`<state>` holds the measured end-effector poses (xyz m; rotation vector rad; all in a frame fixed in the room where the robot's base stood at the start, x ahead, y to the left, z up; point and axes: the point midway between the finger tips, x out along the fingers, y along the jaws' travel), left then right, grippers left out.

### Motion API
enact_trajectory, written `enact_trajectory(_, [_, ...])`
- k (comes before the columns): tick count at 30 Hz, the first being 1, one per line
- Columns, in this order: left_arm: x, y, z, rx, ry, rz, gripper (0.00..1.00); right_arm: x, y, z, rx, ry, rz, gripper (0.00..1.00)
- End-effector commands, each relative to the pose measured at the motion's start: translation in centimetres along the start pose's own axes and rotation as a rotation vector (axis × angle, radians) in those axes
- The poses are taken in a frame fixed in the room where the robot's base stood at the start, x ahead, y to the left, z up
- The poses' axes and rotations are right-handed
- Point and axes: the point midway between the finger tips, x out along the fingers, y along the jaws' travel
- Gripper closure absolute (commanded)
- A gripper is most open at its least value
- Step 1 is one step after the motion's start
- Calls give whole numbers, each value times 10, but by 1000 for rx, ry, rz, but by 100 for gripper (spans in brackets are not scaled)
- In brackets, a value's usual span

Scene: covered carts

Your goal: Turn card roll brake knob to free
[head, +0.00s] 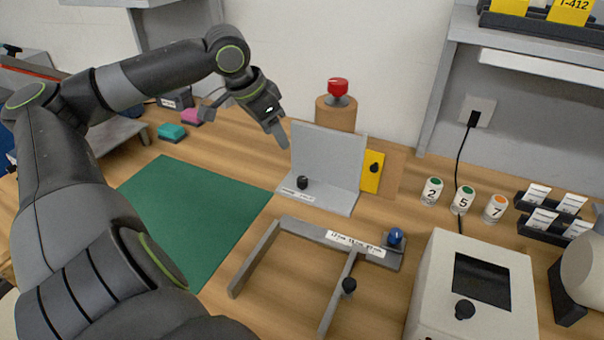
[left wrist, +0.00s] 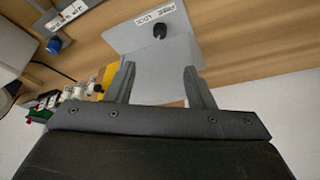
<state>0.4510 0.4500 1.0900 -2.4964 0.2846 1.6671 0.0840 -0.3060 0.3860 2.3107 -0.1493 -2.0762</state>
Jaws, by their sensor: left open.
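A small black knob (head: 302,182) sits on the base of a grey L-shaped bracket (head: 327,155), beside a white label strip. In the left wrist view the knob (left wrist: 160,31) is next to a label (left wrist: 154,15) reading FREE and LOCK. I cannot tell which way the knob points. My left gripper (head: 276,132) is at the upper left of the bracket, above the table and apart from the knob. In the left wrist view its two fingers (left wrist: 159,70) are spread and empty, with the knob beyond their tips. My right gripper is not in view.
A red button (head: 338,88) on a round stand is behind the bracket. A yellow plate (head: 371,180) with a black knob is right of it. A grey frame (head: 262,252) with a blue knob (head: 395,236) is in front. A green mat (head: 190,210) lies clear at left.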

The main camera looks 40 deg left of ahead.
Motion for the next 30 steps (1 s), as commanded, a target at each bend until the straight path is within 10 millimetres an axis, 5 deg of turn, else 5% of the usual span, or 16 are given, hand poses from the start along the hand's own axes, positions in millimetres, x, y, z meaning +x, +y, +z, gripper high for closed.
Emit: enact_trajectory(30, [124,1,0,-6,1,4,52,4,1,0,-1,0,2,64])
